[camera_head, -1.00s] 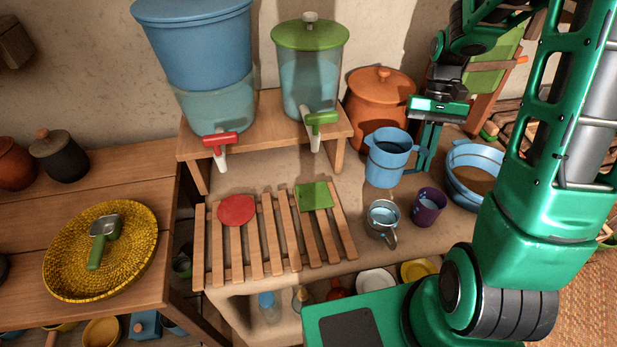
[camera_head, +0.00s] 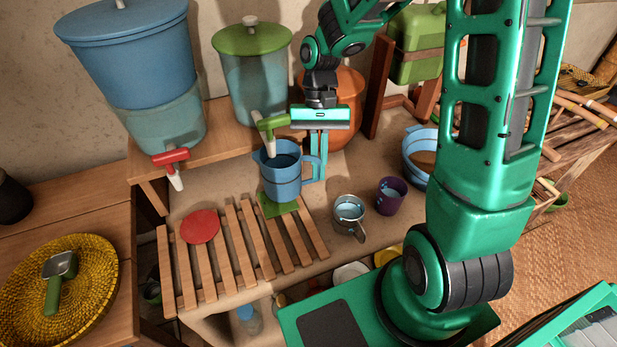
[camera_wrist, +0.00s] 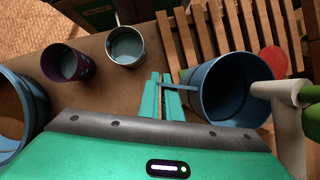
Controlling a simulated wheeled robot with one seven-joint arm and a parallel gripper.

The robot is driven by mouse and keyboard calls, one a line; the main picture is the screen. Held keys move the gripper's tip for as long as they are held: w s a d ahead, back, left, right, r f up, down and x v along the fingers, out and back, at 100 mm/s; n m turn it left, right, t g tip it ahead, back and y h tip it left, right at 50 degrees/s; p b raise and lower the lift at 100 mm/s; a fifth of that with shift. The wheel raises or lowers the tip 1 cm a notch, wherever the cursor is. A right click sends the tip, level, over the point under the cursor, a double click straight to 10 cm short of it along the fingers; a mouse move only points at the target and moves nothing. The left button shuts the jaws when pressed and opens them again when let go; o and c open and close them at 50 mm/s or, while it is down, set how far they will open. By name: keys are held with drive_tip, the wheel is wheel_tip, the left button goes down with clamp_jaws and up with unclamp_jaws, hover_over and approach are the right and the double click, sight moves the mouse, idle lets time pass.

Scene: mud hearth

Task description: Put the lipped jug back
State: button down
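The blue lipped jug (camera_head: 281,180) is upright at the green tap (camera_head: 270,130), its base over the green square mat (camera_head: 279,206) on the slatted rack. I cannot tell whether it touches the mat. My gripper (camera_head: 315,178) is at the jug's right side, its fingers closed on the handle. In the wrist view, the fingers (camera_wrist: 163,98) pinch the handle, and the jug (camera_wrist: 228,88) opens towards the camera beside the green tap (camera_wrist: 292,92). The jug's inside looks dark; its contents are unclear.
A metal cup (camera_head: 349,212) and a purple cup (camera_head: 391,195) stand right of the slatted rack (camera_head: 240,245). A blue basin (camera_head: 416,160) is further right. A red round mat (camera_head: 200,226) lies under the red tap (camera_head: 171,160). An orange pot (camera_head: 343,90) stands behind my gripper.

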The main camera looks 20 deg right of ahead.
sight(311, 181)
drive_tip(key=shift+a, duration=0.95)
drive_tip(key=shift+f, duration=1.75)
drive_tip(key=c, duration=2)
unclamp_jaws()
drive_tip(key=shift+f, duration=0.1)
